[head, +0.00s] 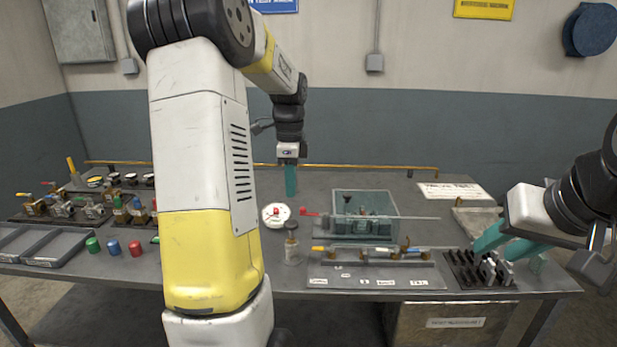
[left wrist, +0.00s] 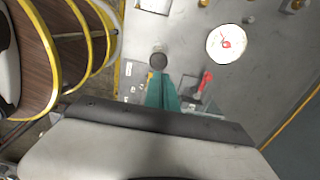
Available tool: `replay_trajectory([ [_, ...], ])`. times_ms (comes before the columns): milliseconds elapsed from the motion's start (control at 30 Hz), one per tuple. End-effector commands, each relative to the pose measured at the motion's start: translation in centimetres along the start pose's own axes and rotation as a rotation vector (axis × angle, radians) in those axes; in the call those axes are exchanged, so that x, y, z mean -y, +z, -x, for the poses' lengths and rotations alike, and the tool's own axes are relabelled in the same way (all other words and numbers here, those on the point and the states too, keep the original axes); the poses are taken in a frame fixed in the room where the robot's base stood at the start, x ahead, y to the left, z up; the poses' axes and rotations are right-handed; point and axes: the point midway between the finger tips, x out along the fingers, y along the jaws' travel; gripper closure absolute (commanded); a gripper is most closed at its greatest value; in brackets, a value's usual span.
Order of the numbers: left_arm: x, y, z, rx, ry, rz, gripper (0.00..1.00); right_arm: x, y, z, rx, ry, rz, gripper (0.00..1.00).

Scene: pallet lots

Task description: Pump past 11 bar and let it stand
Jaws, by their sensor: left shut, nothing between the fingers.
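The pump, a grey-green open box (head: 365,205), stands mid-table with a long bar across its front. A red-ended handle (head: 309,213) sticks out at its left; the red part also shows in the left wrist view (left wrist: 207,80). A round white gauge (head: 275,214) with red at its centre lies left of it and also shows in the left wrist view (left wrist: 227,43); its reading is too small to tell. My left gripper (head: 290,192) points down, shut and empty, above the table behind the gauge. My right gripper (head: 500,243) has its fingers apart over a black rack.
A valve plate (head: 375,282) with yellow and blue levers lies in front of the pump. A small glass jar (head: 292,246) stands beside it. The black rack (head: 462,270) holds small parts at right. Caps, valves and grey trays (head: 45,245) fill the left side.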

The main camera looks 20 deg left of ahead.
Motion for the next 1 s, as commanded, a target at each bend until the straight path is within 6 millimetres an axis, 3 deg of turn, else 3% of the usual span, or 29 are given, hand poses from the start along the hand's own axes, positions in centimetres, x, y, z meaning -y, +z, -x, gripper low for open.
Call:
replay_trajectory([
  [100,0.1,-0.1,1.7,-0.001,-0.002,-0.001,1.0,0.0,0.0,0.0,0.0,0.0,0.0,0.66],
  [267,0.0,0.0,2.6,0.0,0.0,-0.001,1.0,0.0,0.0,0.0,0.0,0.0,0.0,0.66],
  [1000,0.0,0.0,2.7,0.0,0.0,-0.001,1.0,0.0,0.0,0.0,0.0,0.0,0.0,0.66],
])
